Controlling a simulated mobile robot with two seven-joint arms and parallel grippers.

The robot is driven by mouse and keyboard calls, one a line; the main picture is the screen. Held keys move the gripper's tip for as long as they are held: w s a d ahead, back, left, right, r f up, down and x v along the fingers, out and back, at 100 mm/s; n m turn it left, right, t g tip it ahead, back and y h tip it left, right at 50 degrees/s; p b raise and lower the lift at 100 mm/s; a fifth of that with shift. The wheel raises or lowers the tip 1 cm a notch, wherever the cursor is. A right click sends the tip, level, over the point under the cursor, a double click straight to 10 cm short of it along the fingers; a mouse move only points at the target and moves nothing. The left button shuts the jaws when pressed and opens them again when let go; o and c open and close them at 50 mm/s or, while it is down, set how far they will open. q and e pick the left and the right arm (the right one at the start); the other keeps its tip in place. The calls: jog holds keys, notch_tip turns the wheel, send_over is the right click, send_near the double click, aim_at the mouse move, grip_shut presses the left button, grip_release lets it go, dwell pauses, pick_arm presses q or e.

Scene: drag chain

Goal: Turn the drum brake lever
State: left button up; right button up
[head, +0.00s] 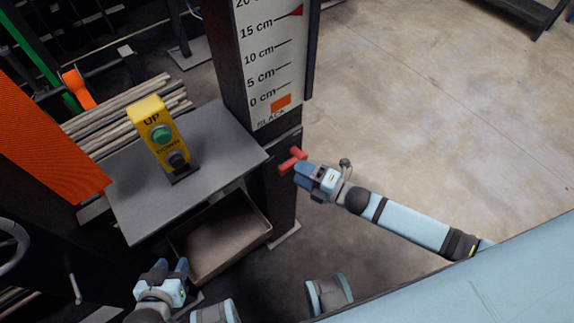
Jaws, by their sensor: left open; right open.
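A red handle (288,163) with a short crosspiece sticks out from the dark post below the scale; it looks like the brake lever, but no label shows on it. My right gripper (300,172) comes in from the right and is open, with its blue fingertips right at the handle. I cannot tell whether they touch it or whether the handle lies between them. My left gripper (171,264) is open and empty at the bottom left, in front of the tray, well away from the red handle.
The post bears a white centimetre scale (262,35) marked SLACK. An orange panel (40,130) stands at left.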

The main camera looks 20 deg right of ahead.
aim_at(291, 168)
jog(key=shift+x, duration=2.35)
grip_shut()
